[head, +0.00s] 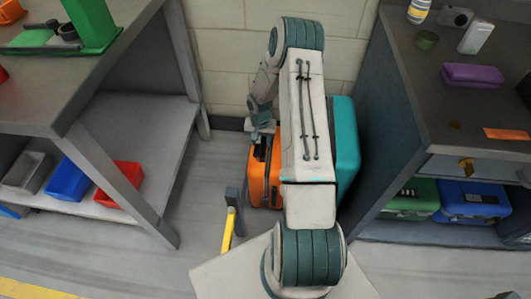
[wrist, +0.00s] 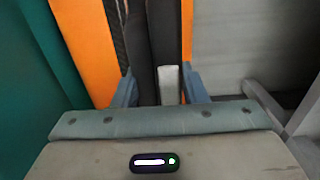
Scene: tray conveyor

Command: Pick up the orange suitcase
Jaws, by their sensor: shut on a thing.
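The orange suitcase (head: 257,182) stands upright on the floor by the back wall, partly hidden behind my arm. My gripper (head: 263,132) is at its top. In the wrist view, the orange shell of the suitcase (wrist: 87,45) shows on both sides of a dark strip. My gripper (wrist: 160,86) is shut there, with its blue-grey fingers on either side of the suitcase's dark top part. The exact contact between the fingers and the handle is hard to make out.
A teal suitcase (head: 346,150) stands close on the right of the orange one. A workbench (head: 150,115) is on the left and a dark cabinet (head: 400,130) on the right. A yellow-handled thing (head: 228,228) is on the floor in front.

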